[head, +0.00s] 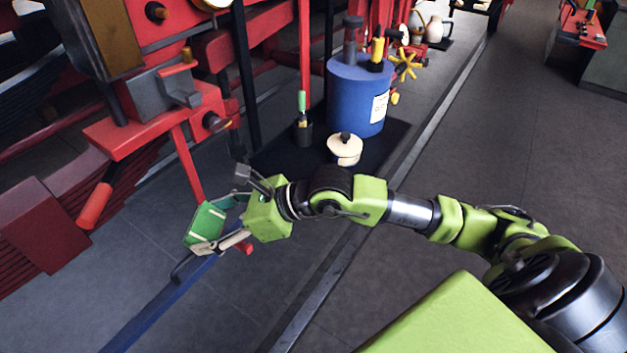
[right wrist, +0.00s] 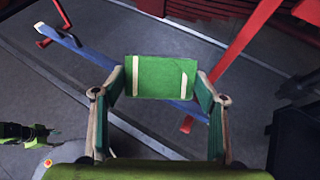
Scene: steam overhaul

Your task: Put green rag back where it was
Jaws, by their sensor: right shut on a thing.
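The green rag (head: 204,226) is a flat green piece with pale stripes, at the left of the head view. My right gripper (head: 217,238) is shut on it and holds it out over the floor. In the right wrist view the rag (right wrist: 161,77) spans between the two fingers of my right gripper (right wrist: 160,92), with a white stripe near each side. My left gripper does not show in the head view.
A blue drum (head: 352,100) stands on a dark mat (head: 285,152) with a cream lidded pot (head: 344,150) beside it. Red machinery (head: 150,120) fills the left. A blue bar (head: 160,305) runs below my right gripper.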

